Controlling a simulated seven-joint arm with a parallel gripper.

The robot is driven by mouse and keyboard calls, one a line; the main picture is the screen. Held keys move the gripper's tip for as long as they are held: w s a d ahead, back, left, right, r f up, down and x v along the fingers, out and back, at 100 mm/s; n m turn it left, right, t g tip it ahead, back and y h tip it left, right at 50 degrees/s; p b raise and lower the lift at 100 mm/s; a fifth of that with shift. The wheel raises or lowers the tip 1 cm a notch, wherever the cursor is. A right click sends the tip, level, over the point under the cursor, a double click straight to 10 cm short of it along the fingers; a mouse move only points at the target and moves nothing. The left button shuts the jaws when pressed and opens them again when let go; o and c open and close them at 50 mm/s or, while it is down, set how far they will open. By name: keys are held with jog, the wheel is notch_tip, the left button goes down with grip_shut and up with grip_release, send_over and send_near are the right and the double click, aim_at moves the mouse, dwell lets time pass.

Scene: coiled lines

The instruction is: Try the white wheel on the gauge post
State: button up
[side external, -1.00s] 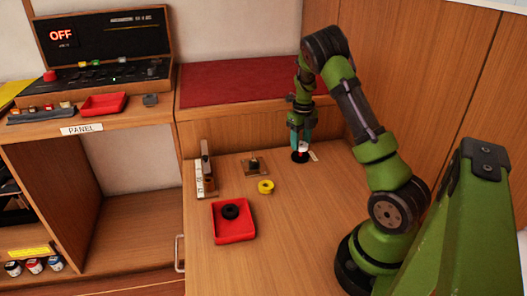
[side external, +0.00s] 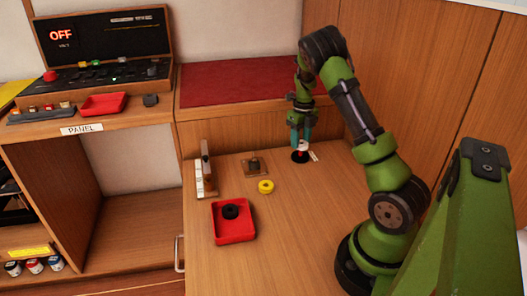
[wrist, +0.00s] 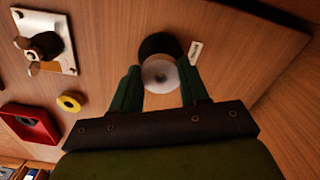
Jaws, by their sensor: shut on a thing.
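The white wheel (side external: 303,145) is between the fingertips of my gripper (side external: 301,138), near the back right of the bench. In the wrist view the wheel (wrist: 159,77) is a pale disc with a small centre mark, and my gripper (wrist: 158,84) is shut on it from both sides. A black round base (side external: 299,157) is under or just behind the wheel, with a bit of red between them. I cannot tell whether they touch. A short dark post on a square plate (side external: 265,168) stands to the left; it looks like the gauge post, with nothing white on it.
A yellow ring (side external: 266,187) lies near the plate. A red tray (side external: 234,237) holds a black ring (side external: 230,212). An upright wooden rack (side external: 205,178) stands at the left edge. A small pale label (side external: 314,157) lies beside the black base. The bench's front right is clear.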

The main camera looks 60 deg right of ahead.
jog(key=shift+f, duration=0.25)
jog(key=shift+w+r, duration=0.1)
jog(key=shift+r, duration=0.25)
dwell(2.5)
jog(key=shift+f, duration=0.15)
jog(key=shift+a+f, duration=0.1)
jog(key=shift+f, duration=0.05)
jog(key=shift+f, duration=0.1)
dwell(1.8)
jog(key=shift+r, duration=0.35)
dwell(1.5)
jog(key=o, duration=1.1)
